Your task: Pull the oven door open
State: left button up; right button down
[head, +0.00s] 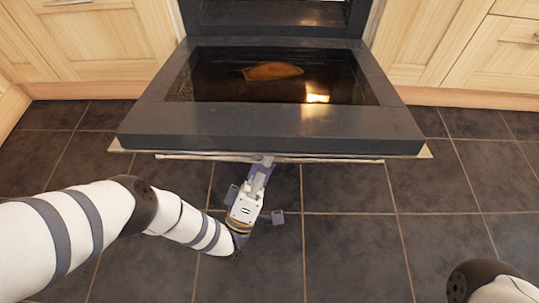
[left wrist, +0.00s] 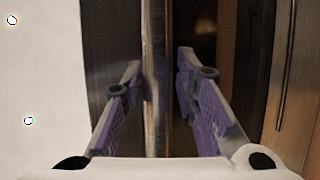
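The oven door (head: 265,122) is swung down, nearly level, with its dark glass panel facing up in the head view. A thin pale handle bar (head: 340,160) runs along its front edge. My left gripper (head: 266,162) is at the middle of that bar, below the door edge. In the left wrist view the bar (left wrist: 155,85) stands between the two spread purple-padded fingers (left wrist: 160,80), with a visible gap on the right side. The left fingertip is close to the bar; contact cannot be told. My right gripper is outside the view.
The oven (head: 275,14) stands between light wood cabinets (head: 95,40) and (head: 425,45) more wood cabinets. A brown oval shape (head: 272,71) shows in the door glass, perhaps a reflection. Dark floor tiles (head: 345,240) in front are clear. Part of my right arm is at bottom right.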

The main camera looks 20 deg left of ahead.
pick_arm(q)
jog(key=shift+o, duration=0.2)
jog(key=shift+s+d+f, duration=0.1)
jog(key=shift+s, duration=0.05)
jog(key=shift+s+f, duration=0.15)
jog(key=shift+s, duration=0.05)
jog(key=v, duration=0.7)
